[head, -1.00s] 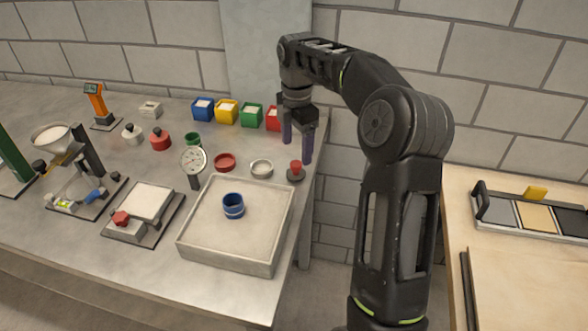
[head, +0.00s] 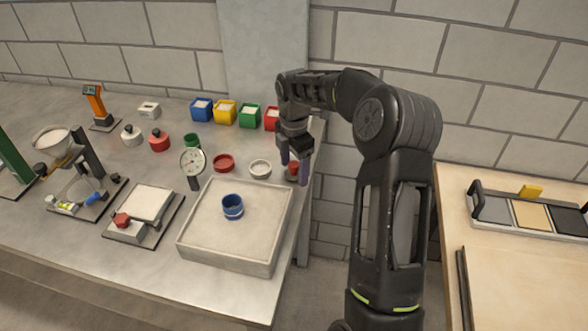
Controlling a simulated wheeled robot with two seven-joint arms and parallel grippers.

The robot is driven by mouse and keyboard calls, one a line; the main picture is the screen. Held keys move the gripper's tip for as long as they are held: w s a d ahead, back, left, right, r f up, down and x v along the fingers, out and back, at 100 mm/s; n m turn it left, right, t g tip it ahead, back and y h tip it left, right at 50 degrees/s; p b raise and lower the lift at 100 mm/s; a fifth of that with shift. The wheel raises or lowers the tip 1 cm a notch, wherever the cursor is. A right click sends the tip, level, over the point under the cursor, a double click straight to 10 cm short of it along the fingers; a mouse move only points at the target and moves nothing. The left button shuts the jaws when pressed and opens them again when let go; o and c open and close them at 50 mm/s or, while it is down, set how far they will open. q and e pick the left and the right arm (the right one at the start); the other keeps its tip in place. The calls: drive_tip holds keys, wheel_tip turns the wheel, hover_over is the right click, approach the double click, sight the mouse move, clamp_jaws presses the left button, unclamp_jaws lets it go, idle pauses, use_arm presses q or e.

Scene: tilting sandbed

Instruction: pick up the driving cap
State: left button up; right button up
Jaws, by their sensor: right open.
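A small red piece on a dark round base (head: 292,177), which looks like the driving cap, stands near the right edge of the metal table. My right gripper (head: 294,169) is open with its fingers pointing down over it. One finger is to its left and the other passes in front of its right side, hiding part of it. I cannot tell whether the fingers touch it. My left gripper is not in view.
A white ring (head: 260,169) and a red dish (head: 224,163) lie left of the gripper. A sand tray (head: 232,262) holding a blue ring (head: 233,207) is in front. A dial gauge (head: 193,162) and colored bins (head: 250,117) stand nearby.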

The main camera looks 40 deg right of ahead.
sight(294, 164)
drive_tip(key=shift+f, duration=0.1)
drive_tip(key=shift+c, duration=0.5)
drive_tip(key=c, duration=1.3)
drive_tip(key=shift+o, duration=0.2)
wheel_tip(294, 164, up, 10)
drive_tip(key=shift+r+b, duration=0.1)
drive_tip(key=shift+b, duration=0.55)
